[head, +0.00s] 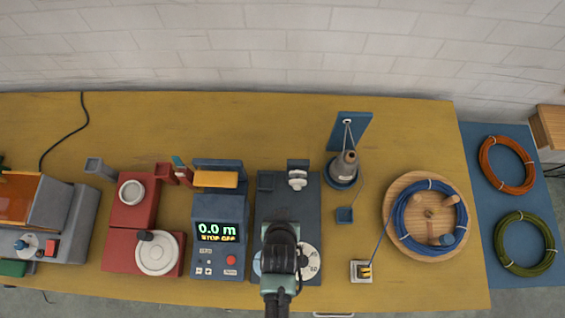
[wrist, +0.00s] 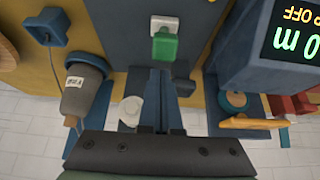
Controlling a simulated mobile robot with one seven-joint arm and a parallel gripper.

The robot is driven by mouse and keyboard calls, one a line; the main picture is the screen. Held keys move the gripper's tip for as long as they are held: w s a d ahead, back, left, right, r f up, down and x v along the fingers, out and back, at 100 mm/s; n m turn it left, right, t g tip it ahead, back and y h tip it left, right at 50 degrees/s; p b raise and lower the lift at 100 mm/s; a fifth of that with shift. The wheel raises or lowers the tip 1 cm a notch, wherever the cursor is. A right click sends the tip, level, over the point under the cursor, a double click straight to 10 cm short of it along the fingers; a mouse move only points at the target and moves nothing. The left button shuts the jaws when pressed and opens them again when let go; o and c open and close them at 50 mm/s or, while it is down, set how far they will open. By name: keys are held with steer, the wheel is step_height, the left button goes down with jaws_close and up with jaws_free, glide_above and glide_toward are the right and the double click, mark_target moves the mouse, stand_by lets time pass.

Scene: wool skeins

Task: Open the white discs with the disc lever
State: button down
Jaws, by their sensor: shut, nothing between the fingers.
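The white discs (head: 297,180) stand at the back of a dark slab (head: 300,215) in the head view. In the wrist view they show as a pale round shape (wrist: 130,110), left of the fingers. I cannot tell whether they are apart or pressed together. A green block on a white piece (wrist: 165,48) sits on the slab in the wrist view; I cannot tell if it is the disc lever. My gripper (wrist: 161,72) is shut and empty, its fingers just short of the green block in the picture. In the head view my arm hides the fingertips and part of the slab.
A grey cone (head: 346,163) on a blue base stands right of the slab, with a small blue cup (head: 344,215) in front. A meter (head: 218,232) reads 0.0 m at left. A wooden reel (head: 397,230) with blue cord lies at right.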

steer(key=shift+w+r, duration=0.1)
steer(key=shift+r+p, duration=0.7)
steer(key=shift+p, duration=0.2)
